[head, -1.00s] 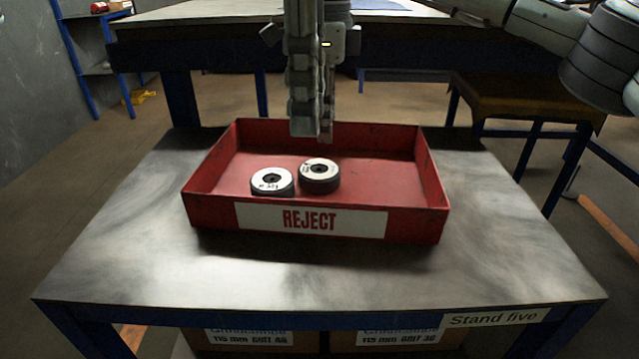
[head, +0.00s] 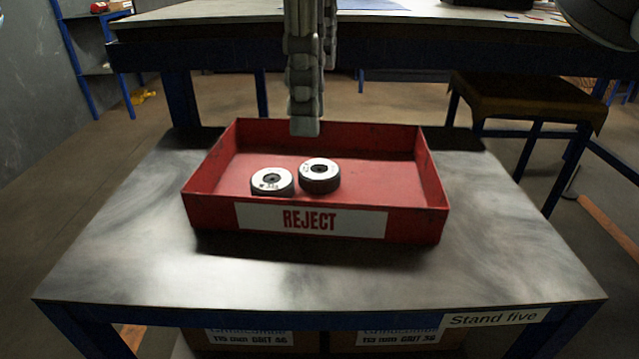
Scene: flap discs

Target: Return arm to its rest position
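My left gripper (head: 305,127) hangs down from the top middle, seen edge-on, its tip above the back part of the red REJECT tray (head: 412,222). I see nothing held at its tip, but I cannot tell whether it is open or shut. Two grey flap discs with pale tops lie flat on the tray floor, apart from the gripper: a left disc (head: 272,182) and a right disc (head: 320,176) close beside it. A dark rounded link of my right arm (head: 606,18) shows at the top right corner. My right gripper is not in view.
Boxes (head: 395,340) sit below. A long bench (head: 200,14) runs behind, and a brown-topped stool (head: 525,100) stands at the right.

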